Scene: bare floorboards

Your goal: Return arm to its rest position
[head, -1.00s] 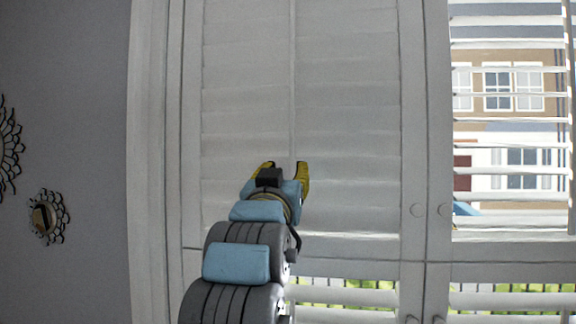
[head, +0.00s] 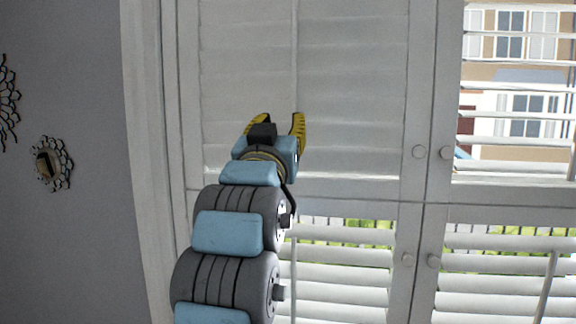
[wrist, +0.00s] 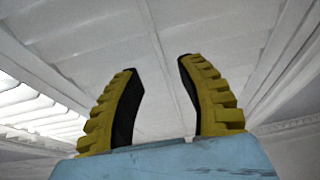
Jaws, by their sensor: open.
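My gripper (head: 277,124) is raised at the end of my arm, in front of the white shutters (head: 345,100) in the head view. Its two yellow and black fingers stand apart and point upward, with nothing between them. The wrist view also shows the open fingers (wrist: 162,95), with a clear gap and pale shutter slats behind them. I cannot tell how far the fingertips are from the shutters.
A grey wall (head: 65,220) is at the left, with a small ornate mirror (head: 50,164) on it. The right shutter panel (head: 520,190) has open slats, with a building (head: 490,75) beyond. Small round knobs (head: 419,152) sit on the shutter frames.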

